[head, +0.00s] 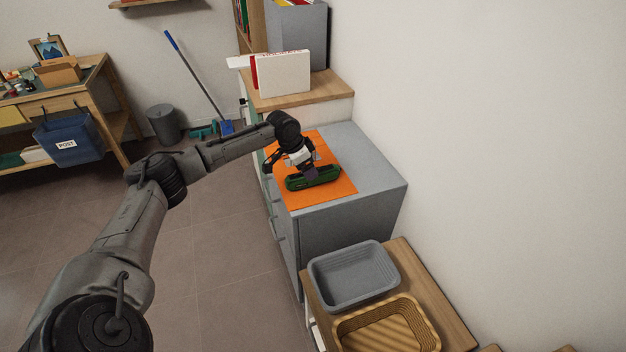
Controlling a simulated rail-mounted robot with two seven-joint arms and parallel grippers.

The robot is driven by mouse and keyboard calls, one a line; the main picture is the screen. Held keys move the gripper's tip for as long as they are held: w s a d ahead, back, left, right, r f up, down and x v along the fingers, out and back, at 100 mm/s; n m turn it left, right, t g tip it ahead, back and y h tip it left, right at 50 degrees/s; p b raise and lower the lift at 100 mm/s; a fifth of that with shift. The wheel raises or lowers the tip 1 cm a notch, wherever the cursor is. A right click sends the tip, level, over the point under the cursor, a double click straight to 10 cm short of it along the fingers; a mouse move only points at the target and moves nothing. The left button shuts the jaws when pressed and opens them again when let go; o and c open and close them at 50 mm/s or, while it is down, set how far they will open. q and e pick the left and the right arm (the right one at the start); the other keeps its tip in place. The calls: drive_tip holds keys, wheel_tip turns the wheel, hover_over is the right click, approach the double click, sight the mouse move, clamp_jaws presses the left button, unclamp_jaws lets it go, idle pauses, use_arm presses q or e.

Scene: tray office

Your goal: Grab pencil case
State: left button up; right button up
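A dark green pencil case (322,180) lies on an orange mat (335,193) on top of a grey drawer cabinet (370,180). My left arm reaches in from the left, and my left gripper (310,172) is over the pencil case. Its fingertips overlap the case's upper side in the picture. The fingers are small and partly hidden, so I cannot tell whether they are open or shut, or touching the case. My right gripper is not in view.
A grey tray (338,301) and a wicker basket (430,318) stand on a wooden top in front of the cabinet. Behind it, upright white and red binders (284,74) stand on a wooden surface. A white wall closes off the right.

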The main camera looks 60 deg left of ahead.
use_arm(q)
drive_tip(key=shift+w+d+f, duration=0.1)
drive_tip(key=shift+w+f, duration=0.05)
drive_tip(key=shift+f, duration=0.2)
drive_tip(key=b+x, duration=0.3)
drive_tip(key=x, duration=0.1)
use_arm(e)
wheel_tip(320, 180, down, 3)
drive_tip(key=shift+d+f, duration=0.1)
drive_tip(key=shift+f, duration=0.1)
use_arm(q)
drive_tip(key=shift+f, duration=0.3)
drive_tip(key=shift+c, duration=0.2)
drive_tip(key=c, duration=1)
